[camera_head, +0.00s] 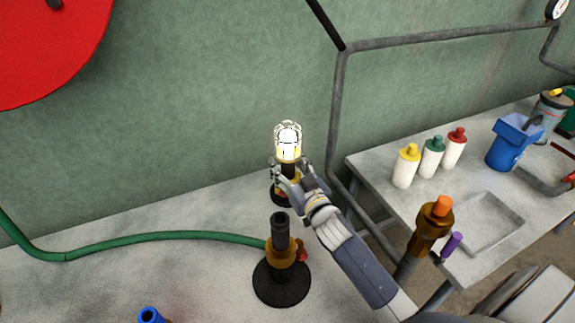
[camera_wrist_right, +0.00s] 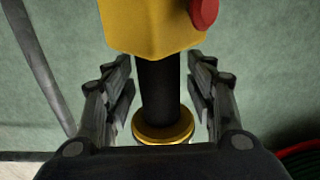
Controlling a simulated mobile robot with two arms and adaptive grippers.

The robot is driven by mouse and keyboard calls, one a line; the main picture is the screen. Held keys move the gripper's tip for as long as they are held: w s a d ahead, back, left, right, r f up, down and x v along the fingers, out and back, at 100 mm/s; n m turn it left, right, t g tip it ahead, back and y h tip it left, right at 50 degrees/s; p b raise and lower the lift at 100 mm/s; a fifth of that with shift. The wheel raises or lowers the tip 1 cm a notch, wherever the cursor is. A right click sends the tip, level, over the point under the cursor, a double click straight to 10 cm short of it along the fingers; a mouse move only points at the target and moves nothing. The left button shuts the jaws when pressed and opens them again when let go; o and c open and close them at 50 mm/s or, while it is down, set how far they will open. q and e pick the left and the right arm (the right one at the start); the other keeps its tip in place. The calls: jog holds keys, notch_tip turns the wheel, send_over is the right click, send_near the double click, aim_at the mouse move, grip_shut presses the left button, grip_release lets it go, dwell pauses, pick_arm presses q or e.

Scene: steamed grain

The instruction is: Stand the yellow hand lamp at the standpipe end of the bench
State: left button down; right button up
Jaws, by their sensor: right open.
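The yellow hand lamp (camera_head: 287,153) is upright at the back of the bench near the wall, with its caged bulb lit. My right gripper (camera_head: 290,172) is at its black handle. In the right wrist view the open fingers (camera_wrist_right: 164,97) stand on either side of the black handle (camera_wrist_right: 157,88), with visible gaps. The lamp's yellow body (camera_wrist_right: 155,30) with a red knob is above, and a brass-coloured ring is below. A dark round base shows under the lamp, partly hidden by my gripper. A black-and-brass standpipe (camera_head: 281,250) stands in front. My left gripper is out of view.
A green hose (camera_head: 150,238) runs left from the standpipe across the bench (camera_head: 205,285). A blue item (camera_head: 150,315) is at the front edge. A grey pipe (camera_head: 336,120) runs along the wall. Several bottles and a blue jug (camera_head: 508,145) stand on the right table.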

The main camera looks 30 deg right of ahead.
jog(key=shift+r, duration=0.15)
jog(key=s, duration=1.2)
jog(key=shift+a+b, duration=0.2)
jog(key=shift+b, duration=0.25)
